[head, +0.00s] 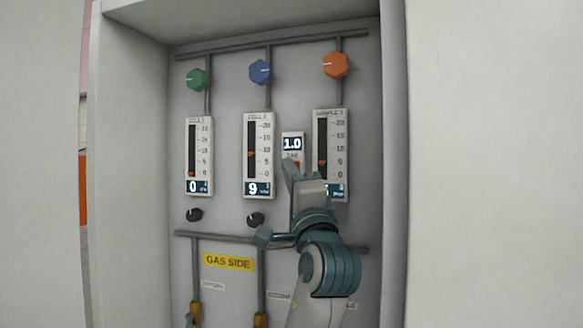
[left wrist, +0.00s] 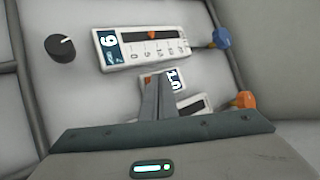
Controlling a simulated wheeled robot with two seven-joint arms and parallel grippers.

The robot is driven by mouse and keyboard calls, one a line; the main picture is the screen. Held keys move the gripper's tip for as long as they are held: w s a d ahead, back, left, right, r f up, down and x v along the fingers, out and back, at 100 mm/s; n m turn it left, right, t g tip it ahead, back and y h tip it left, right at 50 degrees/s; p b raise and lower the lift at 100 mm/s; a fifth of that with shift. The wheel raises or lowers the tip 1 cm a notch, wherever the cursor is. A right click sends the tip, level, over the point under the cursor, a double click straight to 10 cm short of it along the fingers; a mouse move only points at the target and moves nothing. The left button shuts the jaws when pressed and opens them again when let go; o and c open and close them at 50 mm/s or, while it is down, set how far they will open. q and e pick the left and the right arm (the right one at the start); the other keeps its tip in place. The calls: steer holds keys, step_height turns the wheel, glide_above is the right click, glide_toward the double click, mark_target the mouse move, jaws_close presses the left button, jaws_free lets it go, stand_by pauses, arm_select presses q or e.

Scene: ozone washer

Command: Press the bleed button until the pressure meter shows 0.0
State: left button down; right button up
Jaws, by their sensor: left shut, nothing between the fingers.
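The small pressure meter (head: 292,143) on the panel reads 1.0. It also shows in the left wrist view (left wrist: 174,79), turned on its side. My left gripper (head: 290,168) is shut and empty, with its fingertips at the lower part of this meter. I cannot tell whether the fingertips touch the panel. My right gripper is not in view.
Three flow gauges stand in a row: the left gauge (head: 199,155) reads 0, the middle gauge (head: 258,155) reads 9, and the right gauge (head: 331,140) is partly covered by my arm. Green (head: 196,79), blue (head: 260,71) and orange (head: 335,64) knobs sit above. Cabinet walls enclose the panel.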

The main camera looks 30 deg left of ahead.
arm_select(q)
steer(key=shift+w+a, duration=0.1)
steer(key=shift+w, duration=0.25)
stand_by(0.4)
steer(key=shift+s, duration=0.1)
stand_by(0.3)
steer(key=shift+s+d, duration=0.2)
steer(key=shift+s, duration=0.45)
steer(key=shift+s+d+p, duration=0.15)
steer(key=shift+s+d, duration=0.05)
steer(key=shift+s, duration=0.6)
steer(key=shift+s+d+p, duration=0.2)
steer(key=shift+s, duration=0.65)
steer(key=shift+s+d+p, duration=0.15)
steer(key=shift+s+d, duration=0.05)
steer(key=shift+s, duration=0.6)
steer(key=shift+f, duration=0.1)
